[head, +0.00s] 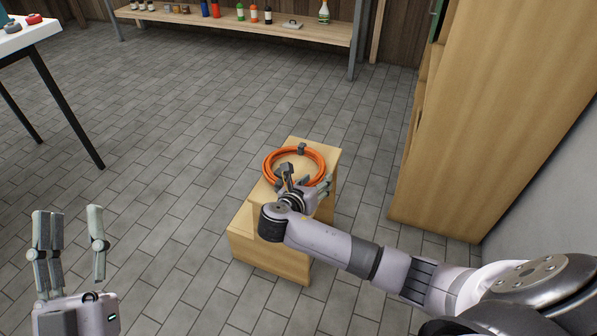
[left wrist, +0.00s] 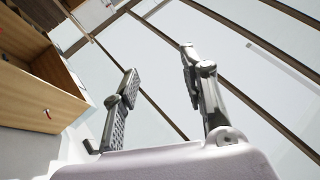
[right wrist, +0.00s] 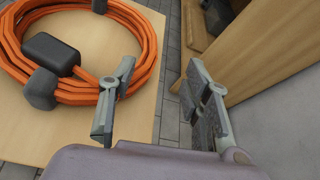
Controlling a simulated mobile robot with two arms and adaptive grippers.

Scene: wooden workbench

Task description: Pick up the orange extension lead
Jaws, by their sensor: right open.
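The orange extension lead (head: 313,154) lies coiled on top of a small wooden step stool (head: 327,155). Dark grey ties and a dark block sit on the coil; the lead also shows at the upper left of the right wrist view (right wrist: 135,42). My right gripper (head: 322,186) is at the coil's near right side. In the right wrist view its fingers (right wrist: 162,95) are open, one finger overlapping the coil's edge and the other beyond the stool top. Whether they touch the lead is unclear. My left gripper (head: 72,222) is raised, open and empty, far left of the stool.
A tall wooden cabinet (head: 470,120) stands right of the stool. A low shelf (head: 330,32) with bottles runs along the back wall. A white table (head: 28,32) is at the upper left. The tiled floor (head: 180,130) between is clear.

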